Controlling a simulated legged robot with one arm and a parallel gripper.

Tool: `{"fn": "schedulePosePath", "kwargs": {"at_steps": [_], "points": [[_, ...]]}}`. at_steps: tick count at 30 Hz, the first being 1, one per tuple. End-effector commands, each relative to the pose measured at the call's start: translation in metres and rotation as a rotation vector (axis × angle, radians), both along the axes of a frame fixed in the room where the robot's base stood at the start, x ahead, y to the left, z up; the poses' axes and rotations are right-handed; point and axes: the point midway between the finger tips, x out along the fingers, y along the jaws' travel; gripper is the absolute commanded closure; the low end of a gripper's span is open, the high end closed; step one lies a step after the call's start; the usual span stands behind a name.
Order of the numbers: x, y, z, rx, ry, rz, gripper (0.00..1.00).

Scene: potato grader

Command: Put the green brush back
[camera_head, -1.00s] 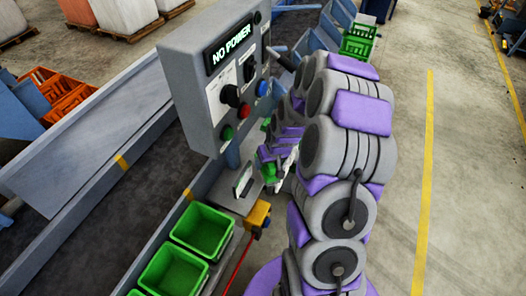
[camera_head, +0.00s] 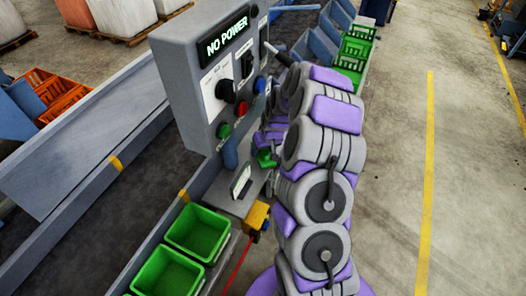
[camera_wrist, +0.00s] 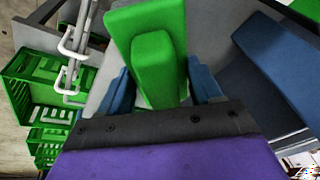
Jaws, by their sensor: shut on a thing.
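The green brush shows large in the wrist view (camera_wrist: 150,60), with a raised block on a wider flat green part. My gripper (camera_wrist: 160,88) is shut on it, with a blue finger on either side. In the head view the brush (camera_head: 265,158) is a small green patch below the control box, and my arm partly hides it. My gripper (camera_head: 268,148) is mostly hidden there too. White metal hooks (camera_wrist: 72,47) show left of the brush in the wrist view, apart from it. I cannot tell the brush's underside.
The grey control box (camera_head: 190,85) with a "NO POWER" display stands just left of my arm. Below it are a small grey shelf (camera_head: 226,205), a yellow box (camera_head: 257,214) and green bins (camera_head: 198,232). Green crates (camera_head: 354,48) stand behind.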

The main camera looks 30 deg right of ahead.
Motion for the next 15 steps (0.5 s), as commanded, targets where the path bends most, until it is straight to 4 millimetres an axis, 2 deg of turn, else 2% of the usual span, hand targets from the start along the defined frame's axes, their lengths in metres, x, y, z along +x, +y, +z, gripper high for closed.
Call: {"fn": "schedulePosePath", "kwargs": {"at_steps": [5, 6, 13, 15], "points": [[0.0001, 0.0006, -0.001, -0.001, -0.001, 0.0, 0.74], [0.0001, 0.0009, -0.001, -0.002, -0.001, -0.001, 0.34], [-0.0001, 0.0027, -0.0006, -0.003, -0.001, -0.001, 0.12], [-0.0001, 0.0025, -0.0005, -0.003, -0.001, -0.001, 0.11]]}}
